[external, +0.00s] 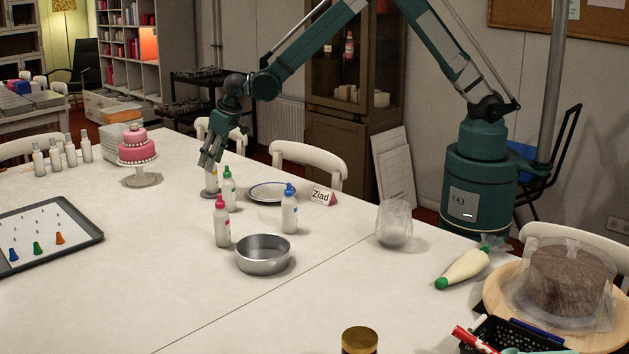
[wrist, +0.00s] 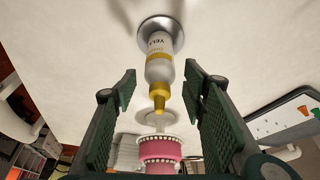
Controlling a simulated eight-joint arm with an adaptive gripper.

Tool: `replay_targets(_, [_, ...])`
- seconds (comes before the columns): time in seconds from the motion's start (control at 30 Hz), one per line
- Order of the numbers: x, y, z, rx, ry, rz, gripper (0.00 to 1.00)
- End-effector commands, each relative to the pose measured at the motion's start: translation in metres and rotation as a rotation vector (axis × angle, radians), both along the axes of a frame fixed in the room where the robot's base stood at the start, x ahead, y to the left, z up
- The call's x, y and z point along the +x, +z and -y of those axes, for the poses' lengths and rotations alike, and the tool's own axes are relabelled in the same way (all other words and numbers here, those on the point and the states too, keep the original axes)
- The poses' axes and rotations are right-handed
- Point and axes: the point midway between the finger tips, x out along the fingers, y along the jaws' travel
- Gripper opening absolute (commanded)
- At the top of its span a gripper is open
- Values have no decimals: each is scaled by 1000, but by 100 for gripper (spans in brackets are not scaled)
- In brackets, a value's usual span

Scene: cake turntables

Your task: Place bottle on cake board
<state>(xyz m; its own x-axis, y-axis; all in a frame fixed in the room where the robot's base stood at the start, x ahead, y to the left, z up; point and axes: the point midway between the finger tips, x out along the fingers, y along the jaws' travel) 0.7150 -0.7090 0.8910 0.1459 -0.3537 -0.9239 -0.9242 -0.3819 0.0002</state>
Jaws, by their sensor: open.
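A white bottle with a yellow band and yellow nozzle (wrist: 159,66) stands in the wrist view with its base on a round silver disc (wrist: 178,38), which looks like a cake board. My gripper (wrist: 161,82) is open, with one finger on each side of the bottle and gaps showing between. In the external view my gripper (external: 209,160) points down over this bottle (external: 211,181), hiding its top.
Green (external: 229,189), pink (external: 222,222) and blue (external: 290,209) capped bottles stand close by. The table's front middle is clear.

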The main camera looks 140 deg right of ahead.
Motion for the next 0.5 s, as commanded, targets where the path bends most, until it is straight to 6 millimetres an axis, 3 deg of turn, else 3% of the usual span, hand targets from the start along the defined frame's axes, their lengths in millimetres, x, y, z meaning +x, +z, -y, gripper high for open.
replay_targets(0.5, [-10,64,-25,0,0,0,42])
